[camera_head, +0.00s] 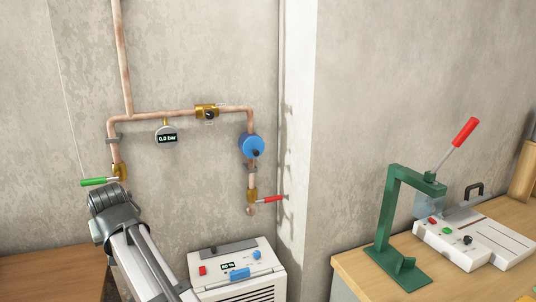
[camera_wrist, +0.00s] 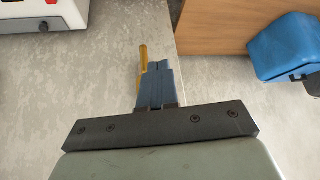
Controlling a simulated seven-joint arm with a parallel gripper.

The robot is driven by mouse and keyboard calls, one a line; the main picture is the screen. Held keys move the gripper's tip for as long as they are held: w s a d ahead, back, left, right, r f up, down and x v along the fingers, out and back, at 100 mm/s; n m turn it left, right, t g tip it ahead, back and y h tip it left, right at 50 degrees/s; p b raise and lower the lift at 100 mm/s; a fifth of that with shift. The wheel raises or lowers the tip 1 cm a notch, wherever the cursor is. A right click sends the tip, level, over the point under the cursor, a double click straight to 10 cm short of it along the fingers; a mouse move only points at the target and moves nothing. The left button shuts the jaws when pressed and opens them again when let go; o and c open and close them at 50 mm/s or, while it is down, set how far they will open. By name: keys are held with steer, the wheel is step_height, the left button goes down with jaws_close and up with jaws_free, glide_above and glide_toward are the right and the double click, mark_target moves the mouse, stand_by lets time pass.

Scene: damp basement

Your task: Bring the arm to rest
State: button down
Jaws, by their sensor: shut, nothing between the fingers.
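My gripper (camera_wrist: 157,68) shows in the wrist view, with its blue fingers together in the middle of the picture and nothing held between them. A thin yellow piece (camera_wrist: 143,57) shows just left of the fingers; I cannot tell whether it touches them. In the head view a grey and white part of my arm (camera_head: 140,250) rises from the bottom at the left, in front of the wall. My fingers cannot be made out in that view.
Copper pipes carry a gauge (camera_head: 167,137) reading 0.0 bar, a green lever (camera_head: 98,181) near my arm and a red lever (camera_head: 268,199). A white machine (camera_head: 238,272) stands below. A green press (camera_head: 393,220) stands on the right bench. A blue bin (camera_wrist: 288,48) shows in the wrist view.

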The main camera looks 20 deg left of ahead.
steer(key=w+d+f+m+h, duration=0.1)
steer(key=w+d+f, duration=0.3)
steer(key=d+f, duration=0.55)
steer(key=w+d+f+g+h, duration=0.1)
steer(key=w+d+f+h, duration=0.15)
steer(key=d+f, duration=0.75)
steer(key=w+d+f+m+h, duration=0.1)
steer(key=w+d+f, duration=0.35)
steer(key=f, duration=0.95)
steer(key=s+d+f+m+g+h, duration=0.1)
steer(key=d+f, duration=0.7)
steer(key=d, duration=0.3)
steer(key=s+d+f+m+g+h, duration=0.1)
steer(key=d+f, duration=0.7)
steer(key=d, duration=0.3)
steer(key=s+d+f+m+g, duration=0.2)
steer(key=s+d+f, duration=0.3)
steer(key=d, duration=0.5)
steer(key=s+d+f+m+g, duration=0.2)
steer(key=s+d+f, duration=0.3)
steer(key=s+d, duration=0.3)
steer(key=s+d+f+m+g, duration=0.2)
steer(key=s+d+f+m, duration=0.2)
steer(key=d, duration=1)
steer(key=shift+s+f+g, duration=0.4)
steer(key=shift+s+f, duration=0.65)
steer(key=shift+s, duration=0.4)
steer(key=shift+y, duration=0.25)
